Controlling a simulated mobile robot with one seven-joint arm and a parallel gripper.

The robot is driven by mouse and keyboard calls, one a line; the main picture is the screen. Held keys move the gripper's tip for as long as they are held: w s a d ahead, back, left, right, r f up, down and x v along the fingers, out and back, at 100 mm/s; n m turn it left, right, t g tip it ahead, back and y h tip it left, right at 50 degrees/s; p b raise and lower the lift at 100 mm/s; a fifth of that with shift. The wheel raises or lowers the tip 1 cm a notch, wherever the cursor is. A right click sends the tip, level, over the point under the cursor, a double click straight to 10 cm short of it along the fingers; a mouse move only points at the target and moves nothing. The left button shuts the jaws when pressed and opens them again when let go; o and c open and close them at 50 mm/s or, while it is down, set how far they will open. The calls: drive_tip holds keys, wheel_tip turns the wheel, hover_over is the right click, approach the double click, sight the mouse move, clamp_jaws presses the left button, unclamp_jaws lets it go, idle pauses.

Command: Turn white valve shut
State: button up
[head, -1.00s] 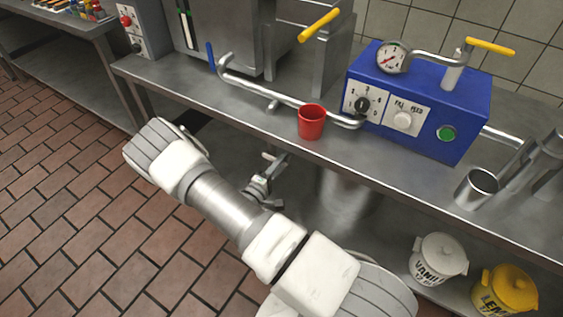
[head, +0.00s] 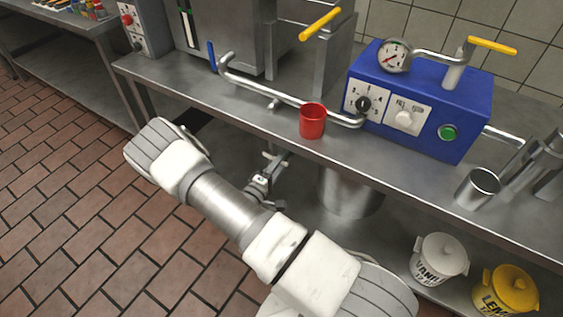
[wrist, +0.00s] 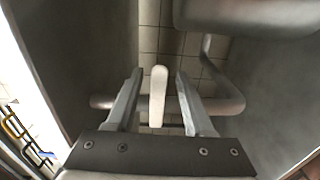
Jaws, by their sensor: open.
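The white valve handle (wrist: 158,95) shows in the wrist view as an upright white bar in front of a grey pipe (wrist: 228,104). My gripper (wrist: 159,76) is open, with one finger to the left of the handle and one to the right. Neither finger appears to touch it. How deep the handle sits between the fingers is hard to tell. In the head view my gripper (head: 264,182) is low, by the front of the steel counter, partly hidden behind my arm. I cannot make out the white handle there.
The steel counter (head: 400,176) carries a red cup (head: 312,121), a blue machine (head: 470,100) with a yellow-handled valve, and a bent pipe with a blue handle (head: 211,55). White (head: 440,258) and yellow (head: 507,290) tubs stand low at right. A large steel cylinder (head: 350,190) is under the counter.

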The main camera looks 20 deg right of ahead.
drive_tip(key=p+v, duration=0.3)
drive_tip(key=v, duration=1.4)
drive_tip(key=shift+s+a, duration=0.15)
drive_tip(key=s+d+r+m+g, duration=0.1)
drive_tip(key=d+r+m+g, duration=0.2)
drive_tip(key=r+g, duration=0.3)
drive_tip(key=d+r+m+g, duration=0.2)
drive_tip(key=r+m+g, duration=0.15)
drive_tip(key=r, duration=0.55)
drive_tip(key=s+d+r+t+y, duration=0.1)
drive_tip(key=s+r+y, duration=0.4)
drive_tip(key=r, duration=0.3)
drive_tip(key=s+r+t+y, duration=0.2)
drive_tip(key=s+r+y, duration=0.2)
drive_tip(key=r, duration=0.3)
drive_tip(key=s+d+r+t+y, duration=0.1)
drive_tip(key=s+r+y, duration=0.4)
drive_tip(key=r, duration=0.3)
wheel_tip(320, 180, up, 19)
drive_tip(key=p, duration=1.9)
drive_tip(key=shift+w+a+m, duration=0.15)
drive_tip(key=shift+a+m, duration=0.1)
drive_tip(key=shift+m, duration=0.2)
